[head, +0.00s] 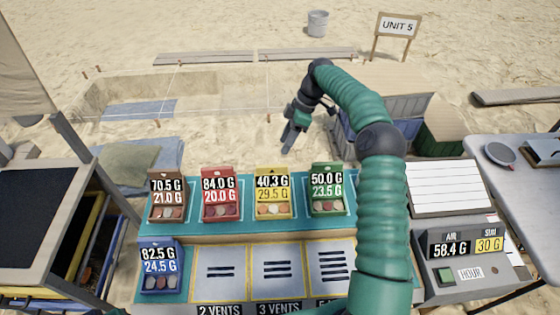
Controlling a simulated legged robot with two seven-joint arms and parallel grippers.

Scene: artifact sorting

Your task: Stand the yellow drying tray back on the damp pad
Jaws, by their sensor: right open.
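The yellow drying tray (272,209) stands upright in the back row, between the red tray (220,211) and the green tray (327,206). Its label reads 40.3 G and 29.5 G, and pale and reddish pieces lie in its front. It rests on a teal surface (246,222), which may be the damp pad; no label confirms this. My right gripper (288,144) is open and empty, beyond and above the yellow tray, apart from it. My left gripper is not in view.
A brown tray (167,212) stands left of the red one, and a blue tray (161,283) sits at front left. Vent-marked panels (220,274) lie empty in front. My right arm covers the teal surface's right part.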

